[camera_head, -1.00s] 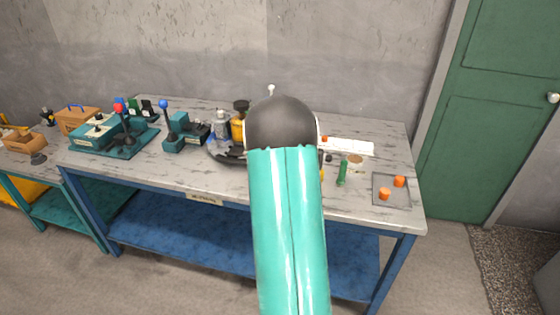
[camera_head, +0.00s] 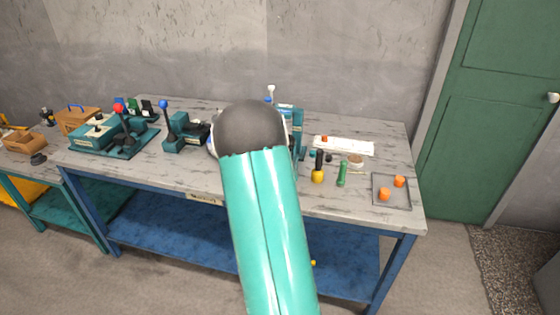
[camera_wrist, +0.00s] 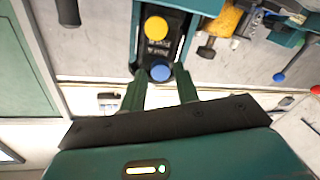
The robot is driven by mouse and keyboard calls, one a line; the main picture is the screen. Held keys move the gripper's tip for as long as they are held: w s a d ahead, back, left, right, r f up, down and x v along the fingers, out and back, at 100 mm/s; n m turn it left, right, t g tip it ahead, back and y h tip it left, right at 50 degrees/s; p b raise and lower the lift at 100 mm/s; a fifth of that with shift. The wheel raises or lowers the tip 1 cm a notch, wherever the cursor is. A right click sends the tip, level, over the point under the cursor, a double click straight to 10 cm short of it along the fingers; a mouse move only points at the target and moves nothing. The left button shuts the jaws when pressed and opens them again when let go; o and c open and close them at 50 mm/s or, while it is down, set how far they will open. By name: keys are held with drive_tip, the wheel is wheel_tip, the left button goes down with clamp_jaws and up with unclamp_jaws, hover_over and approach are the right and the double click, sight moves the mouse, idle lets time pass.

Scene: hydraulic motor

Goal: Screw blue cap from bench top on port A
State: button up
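In the wrist view a round blue cap (camera_wrist: 160,73) shows between the fingertips of my gripper (camera_wrist: 161,80). The cap appears against the end of a dark block (camera_wrist: 157,52) with lettering. I cannot tell whether it is seated on it. A round yellow cap (camera_wrist: 156,27) is on the same block, farther from my gripper. In the head view my forearm hides my gripper and the blue cap. A teal frame (camera_head: 298,120) shows just right of the forearm.
The bench top (camera_head: 240,190) holds a yellow-black tool (camera_head: 318,168), a green tool (camera_head: 342,174) and a tray (camera_head: 391,206) with orange caps. Lever units (camera_head: 120,140) stand at left. A white sheet (camera_head: 345,147) lies at the back right.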

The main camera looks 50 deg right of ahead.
drive_tip(key=n, duration=0.3)
drive_tip(key=shift+n, duration=0.3)
drive_tip(key=shift+c, duration=0.4)
clamp_jaws()
drive_tip(key=shift+r, duration=0.1)
drive_tip(key=m, duration=0.5)
drive_tip(key=shift+w+m, duration=0.1)
drive_tip(key=shift+m, duration=0.3)
